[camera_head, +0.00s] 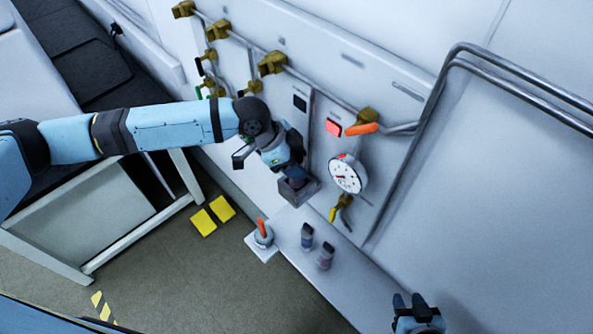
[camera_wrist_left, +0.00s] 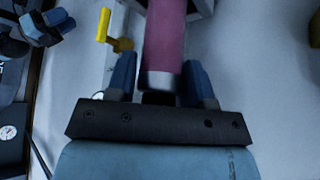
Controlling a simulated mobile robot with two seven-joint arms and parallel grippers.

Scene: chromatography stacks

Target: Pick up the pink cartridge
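In the left wrist view the pink cartridge (camera_wrist_left: 166,40) stands between the two blue fingers of my left gripper (camera_wrist_left: 158,72). Its grey end faces the palm and its far end runs to a pale block at the top edge. The fingers flank it closely; I cannot tell whether both touch it. In the head view my left gripper (camera_head: 290,168) is at the small grey box-shaped holder (camera_head: 309,190) on the panel, and the wrist hides most of the cartridge. My right gripper (camera_head: 415,304) is at the bottom right with its fingers apart and nothing visible between them.
Two dark-capped cartridges (camera_head: 307,238) (camera_head: 326,256) stand on the pale ledge (camera_head: 330,284). A stand with an orange lever (camera_head: 262,236) is left of them. A round gauge (camera_head: 347,174), a yellow-handled valve (camera_head: 338,209) and an orange-handled valve (camera_head: 362,127) lie right of the holder.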

